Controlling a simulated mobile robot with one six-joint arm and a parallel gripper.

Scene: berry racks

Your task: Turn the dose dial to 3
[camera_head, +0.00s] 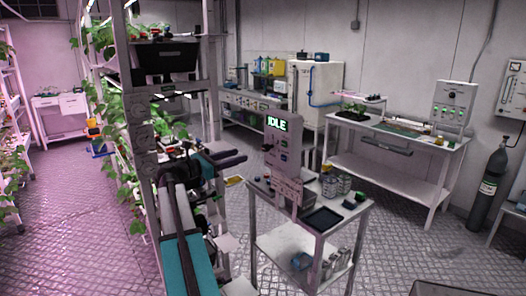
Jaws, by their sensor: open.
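A pale upright control panel (283,172) stands on a small cart in the middle of the view. Its green display (276,124) reads IDLE. Small controls and labels sit below the display, too small to read. I cannot tell from here which of them is the dose dial or what it is set to. My arm, with teal and dark links, rises from the bottom left of the panel and bends toward the rack and the cart. I cannot make out gripper fingertips, and nothing is seen touching the panel.
The cart (316,229) carries tins (329,187), a dark tray (322,219) and small items. Plant racks stand at left. A white bench (392,171) at right holds a box with green lights (453,104). A gas cylinder (488,187) stands by the wall.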

